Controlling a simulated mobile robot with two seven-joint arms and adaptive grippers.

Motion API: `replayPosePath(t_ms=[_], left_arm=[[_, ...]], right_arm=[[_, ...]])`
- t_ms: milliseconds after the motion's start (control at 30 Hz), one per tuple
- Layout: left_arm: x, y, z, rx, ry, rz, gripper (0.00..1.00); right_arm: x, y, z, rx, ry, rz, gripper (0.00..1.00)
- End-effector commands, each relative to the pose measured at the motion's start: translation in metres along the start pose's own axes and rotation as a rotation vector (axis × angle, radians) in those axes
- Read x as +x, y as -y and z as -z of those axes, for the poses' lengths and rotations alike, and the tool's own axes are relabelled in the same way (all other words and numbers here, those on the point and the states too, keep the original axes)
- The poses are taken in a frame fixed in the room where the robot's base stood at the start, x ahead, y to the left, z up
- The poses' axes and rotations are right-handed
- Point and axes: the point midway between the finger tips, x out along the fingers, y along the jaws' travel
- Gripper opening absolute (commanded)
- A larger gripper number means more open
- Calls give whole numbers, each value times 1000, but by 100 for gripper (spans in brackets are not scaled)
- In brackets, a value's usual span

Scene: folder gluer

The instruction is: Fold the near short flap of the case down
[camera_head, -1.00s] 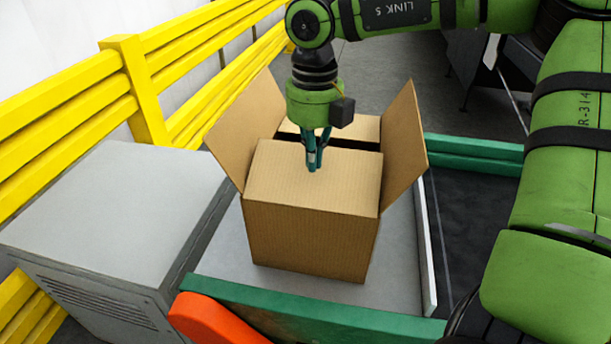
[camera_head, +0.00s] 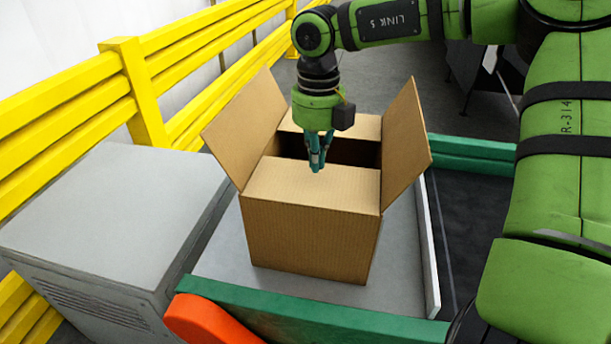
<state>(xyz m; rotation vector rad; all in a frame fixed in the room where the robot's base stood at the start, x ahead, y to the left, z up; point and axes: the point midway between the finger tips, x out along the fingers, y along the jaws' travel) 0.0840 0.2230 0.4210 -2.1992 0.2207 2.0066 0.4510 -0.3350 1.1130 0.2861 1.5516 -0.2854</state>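The open cardboard case (camera_head: 308,238) stands on a light grey surface. Its near short flap (camera_head: 315,186) is folded inward and lies about level over the near part of the opening. The far short flap (camera_head: 362,127) is also folded inward, with a dark gap between the two. The left long flap (camera_head: 245,128) and right long flap (camera_head: 406,140) stand up and lean outward. My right gripper (camera_head: 317,168) points down with its fingers together and empty, its tips at the near flap's inner edge. I cannot tell whether they touch it. My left gripper is out of view.
A green rail (camera_head: 310,318) with an orange part (camera_head: 210,322) runs in front of the case. A grey cabinet (camera_head: 110,215) is at left, with a yellow fence (camera_head: 140,90) behind it. Another green rail (camera_head: 475,155) is at right.

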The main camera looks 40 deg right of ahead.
Motion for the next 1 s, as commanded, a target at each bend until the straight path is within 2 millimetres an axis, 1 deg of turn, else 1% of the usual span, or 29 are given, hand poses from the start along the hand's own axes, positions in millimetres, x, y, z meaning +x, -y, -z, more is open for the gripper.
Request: replayPosePath(t_ms=[33, 367, 467, 1000], left_arm=[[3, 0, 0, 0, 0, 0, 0], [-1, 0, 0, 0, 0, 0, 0], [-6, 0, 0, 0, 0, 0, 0], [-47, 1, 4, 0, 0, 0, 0]], right_arm=[[3, 1, -2, 1, 1, 0, 0], [-2, 1, -2, 0, 1, 0, 0], [-10, 1, -2, 0, 1, 0, 0], [-76, 1, -1, 0, 1, 1, 0]])
